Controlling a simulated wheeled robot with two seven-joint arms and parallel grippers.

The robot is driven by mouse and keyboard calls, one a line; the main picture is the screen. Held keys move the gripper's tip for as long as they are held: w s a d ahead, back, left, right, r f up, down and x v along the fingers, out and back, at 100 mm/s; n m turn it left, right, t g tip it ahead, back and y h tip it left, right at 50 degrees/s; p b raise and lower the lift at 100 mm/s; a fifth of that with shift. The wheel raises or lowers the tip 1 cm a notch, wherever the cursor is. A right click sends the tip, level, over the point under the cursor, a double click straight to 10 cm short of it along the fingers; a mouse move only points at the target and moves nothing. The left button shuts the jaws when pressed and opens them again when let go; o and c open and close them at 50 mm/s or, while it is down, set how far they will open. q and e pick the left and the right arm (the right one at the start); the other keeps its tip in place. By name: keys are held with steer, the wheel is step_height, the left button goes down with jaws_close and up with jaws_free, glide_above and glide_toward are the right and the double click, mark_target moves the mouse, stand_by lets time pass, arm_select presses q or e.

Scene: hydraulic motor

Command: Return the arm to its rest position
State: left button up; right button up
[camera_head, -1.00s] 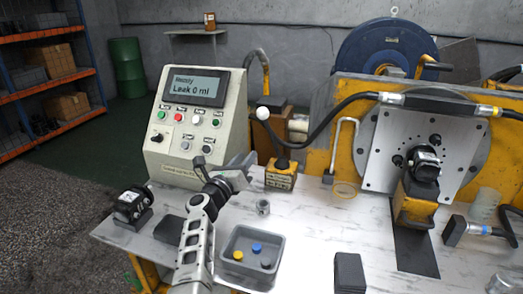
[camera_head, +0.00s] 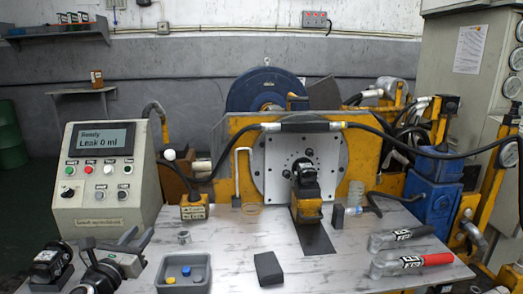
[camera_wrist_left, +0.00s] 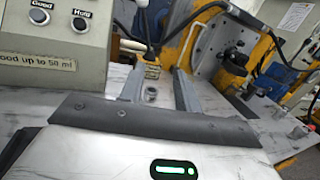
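My left gripper (camera_head: 138,240) is in front of the control box at the left of the head view. Its two fingers are spread apart with nothing held between them. In the left wrist view the fingers of the left gripper (camera_wrist_left: 160,88) stand apart, and a small metal nut (camera_wrist_left: 151,94) shows beyond them on the table. My left arm enters at the lower left of the head view, mostly cut off. My right gripper and right arm are not in view.
The control box (camera_head: 103,178) stands beside my left gripper. A black motor (camera_head: 52,262), a grey tray (camera_head: 184,272) and a dark block (camera_head: 268,268) lie on the table (camera_head: 235,240). A red-handled tool (camera_head: 412,262) lies at the right. The yellow test stand (camera_head: 358,155) is behind.

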arm_select(q)
steer(key=s+d+f+m+g+h, duration=0.1)
steer(key=s+d+f+m+g, duration=0.45)
steer(key=s+m, duration=0.5)
steer(key=s+d+f+m+g+h, duration=0.1)
steer(key=s+d+f+m+g, duration=0.55)
steer(key=m, duration=0.65)
steer(key=s+a+m+g+y, duration=0.25)
steer(key=s+m+y, duration=0.25)
steer(key=s+m, duration=1.25)
steer(key=w+d+f+n+t+h+p, duration=0.1)
steer(key=w+d+n+t+h+p, duration=0.1)
steer(key=d+t, duration=0.4)
steer(key=shift+w+d+f+n+h, duration=0.3)
steer(key=shift+w+d+n+h, duration=0.15)
steer(key=shift+n+h, duration=0.45)
steer(key=shift+d+t, duration=0.1)
steer(key=shift+t, duration=0.15)
